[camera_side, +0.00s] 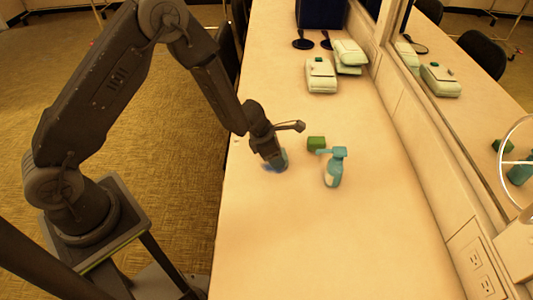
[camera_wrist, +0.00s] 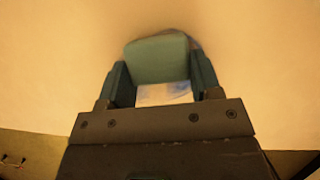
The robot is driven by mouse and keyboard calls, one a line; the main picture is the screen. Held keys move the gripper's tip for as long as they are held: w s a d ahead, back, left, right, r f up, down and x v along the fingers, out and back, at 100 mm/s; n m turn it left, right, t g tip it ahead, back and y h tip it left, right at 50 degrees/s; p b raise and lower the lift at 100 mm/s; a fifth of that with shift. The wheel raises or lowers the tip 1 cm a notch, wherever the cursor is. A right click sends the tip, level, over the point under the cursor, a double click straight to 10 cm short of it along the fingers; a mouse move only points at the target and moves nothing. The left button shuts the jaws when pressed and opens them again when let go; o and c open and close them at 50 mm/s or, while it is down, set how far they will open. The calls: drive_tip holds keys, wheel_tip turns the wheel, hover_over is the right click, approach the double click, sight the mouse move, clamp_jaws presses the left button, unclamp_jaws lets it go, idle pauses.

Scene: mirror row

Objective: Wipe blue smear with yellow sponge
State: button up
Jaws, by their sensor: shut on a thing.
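My gripper (camera_wrist: 160,82) is shut on a dull blue-green block (camera_wrist: 158,58), which sits between its two dark fingers. In the side view my gripper (camera_side: 275,158) points down at the counter near its left edge, and the block is mostly hidden. A blue smear (camera_side: 271,168) shows on the counter right under and beside the gripper. A pale patch with blue in it (camera_wrist: 163,94) shows between the fingers in the wrist view. Whether the block touches the counter is hard to tell. A green block (camera_side: 316,143) lies to the right of my gripper. Nothing plainly yellow and sponge-like is visible.
A teal spray bottle (camera_side: 333,168) stands on the counter (camera_side: 320,240) right of my gripper. Pale packs (camera_side: 321,76) and two dark handled items lie farther back, near a dark blue box (camera_side: 322,13). A mirror runs along the right wall. The near counter is clear.

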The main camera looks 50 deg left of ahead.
sight(297, 169)
drive_tip(key=shift+w+d, duration=1.7)
drive_tip(key=shift+d, duration=0.05)
drive_tip(key=shift+s+d, duration=0.6)
drive_tip(key=shift+s, duration=0.1)
drive_tip(key=shift+s+a, duration=3.5)
drive_tip(key=shift+a, duration=0.15)
drive_tip(key=shift+s+d, duration=0.55)
drive_tip(key=shift+d, duration=0.05)
drive_tip(key=shift+w+d, duration=3.4)
drive_tip(key=shift+w+d+r, duration=0.1)
drive_tip(key=shift+w+d, duration=0.1)
drive_tip(key=shift+w, duration=0.05)
wheel_tip(297, 169, up, 8)
drive_tip(key=shift+s+a, duration=0.1)
